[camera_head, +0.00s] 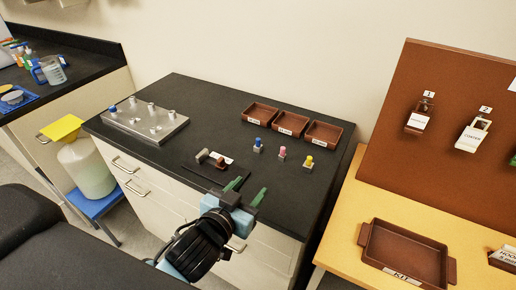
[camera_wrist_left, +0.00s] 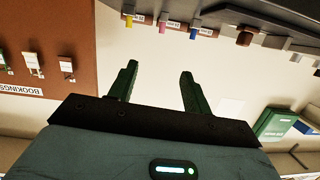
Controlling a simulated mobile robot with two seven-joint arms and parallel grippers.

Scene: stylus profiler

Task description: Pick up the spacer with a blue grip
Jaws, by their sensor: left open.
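The spacer with a blue grip (camera_head: 258,145) stands upright on the black bench top, left of a pink-grip spacer (camera_head: 282,153) and a yellow-grip spacer (camera_head: 307,162). In the left wrist view, which looks upside down, the blue-grip spacer (camera_wrist_left: 193,33) is near the top edge, beyond the fingertips. My left gripper (camera_head: 247,190) is open and empty at the bench's front edge, in front of the blue-grip spacer and apart from it. Its two green fingers also show in the left wrist view (camera_wrist_left: 158,72). My right gripper is not in view.
Three brown trays (camera_head: 290,123) stand behind the spacers. A metal plate (camera_head: 146,122) with several posts, one blue-topped, is at the bench's left. Small dark and grey parts (camera_head: 213,160) lie left of the spacers. A brown tray (camera_head: 405,252) sits on the wooden table at right.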

